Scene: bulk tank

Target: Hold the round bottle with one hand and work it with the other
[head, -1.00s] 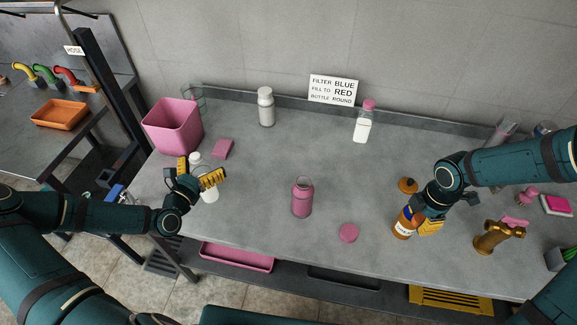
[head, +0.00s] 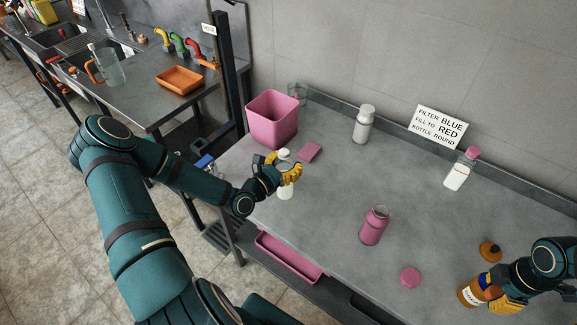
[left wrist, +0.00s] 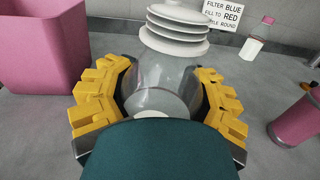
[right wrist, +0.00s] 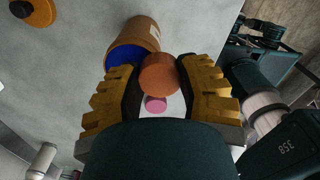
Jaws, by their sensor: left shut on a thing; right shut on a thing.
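My left gripper (head: 283,170) is shut around the body of a clear, rounded bottle (left wrist: 165,75) with a white ribbed top. The bottle stands upright near the table's left end; its white top (head: 284,155) shows in the head view. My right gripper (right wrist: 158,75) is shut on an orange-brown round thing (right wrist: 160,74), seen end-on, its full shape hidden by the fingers. An amber bottle (head: 471,292) with a white label and blue at its mouth is right beside these fingers. I cannot tell whether the round thing touches it.
A sign (head: 439,125) leans at the wall. Mid-table is mostly clear.

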